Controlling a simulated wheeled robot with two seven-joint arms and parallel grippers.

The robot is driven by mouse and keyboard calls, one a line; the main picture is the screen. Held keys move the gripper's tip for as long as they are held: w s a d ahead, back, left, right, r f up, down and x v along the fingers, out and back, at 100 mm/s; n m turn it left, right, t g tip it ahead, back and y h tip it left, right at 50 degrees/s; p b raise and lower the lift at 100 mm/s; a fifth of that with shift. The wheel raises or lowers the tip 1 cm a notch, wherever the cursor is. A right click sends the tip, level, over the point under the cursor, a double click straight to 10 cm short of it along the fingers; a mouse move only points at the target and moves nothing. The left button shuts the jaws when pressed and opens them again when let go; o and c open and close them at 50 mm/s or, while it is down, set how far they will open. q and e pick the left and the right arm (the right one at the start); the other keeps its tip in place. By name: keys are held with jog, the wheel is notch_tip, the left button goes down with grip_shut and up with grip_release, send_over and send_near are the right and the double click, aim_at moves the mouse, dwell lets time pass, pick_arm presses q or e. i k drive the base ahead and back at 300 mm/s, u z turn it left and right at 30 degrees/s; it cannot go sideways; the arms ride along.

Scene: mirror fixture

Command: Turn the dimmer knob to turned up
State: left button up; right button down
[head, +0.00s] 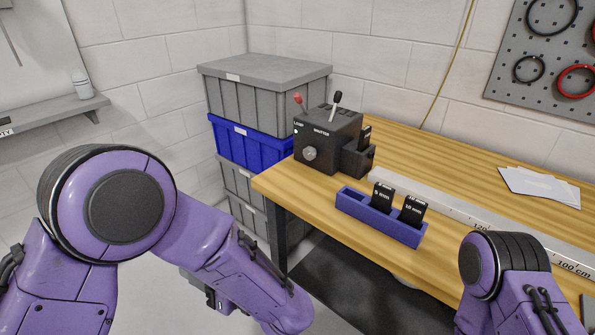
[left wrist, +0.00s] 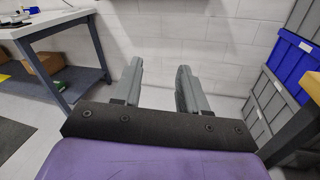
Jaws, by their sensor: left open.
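The dimmer knob (head: 310,154) is a round grey knob on the front face of a black box (head: 340,140) at the table's left end. The box has a red-tipped lever (head: 298,99) and a black lever (head: 337,98) on top, with LAMP and SHUTTER labels. I cannot read the knob's setting. My left gripper is mostly hidden behind my arm in the head view, below and left of the knob and apart from it. In the left wrist view my left gripper (left wrist: 160,68) is open and empty. My right gripper is out of view.
Grey and blue crates (head: 250,140) are stacked left of the wooden table (head: 440,165). A blue holder (head: 352,204) with black labelled pieces stands in front of the box. A long ruler rail (head: 440,207) and white papers (head: 540,186) lie to the right.

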aim_at(310, 154)
jog(key=k, duration=0.15)
jog(key=u, duration=1.3)
jog(key=i, duration=3)
jog(key=z, duration=4.75)
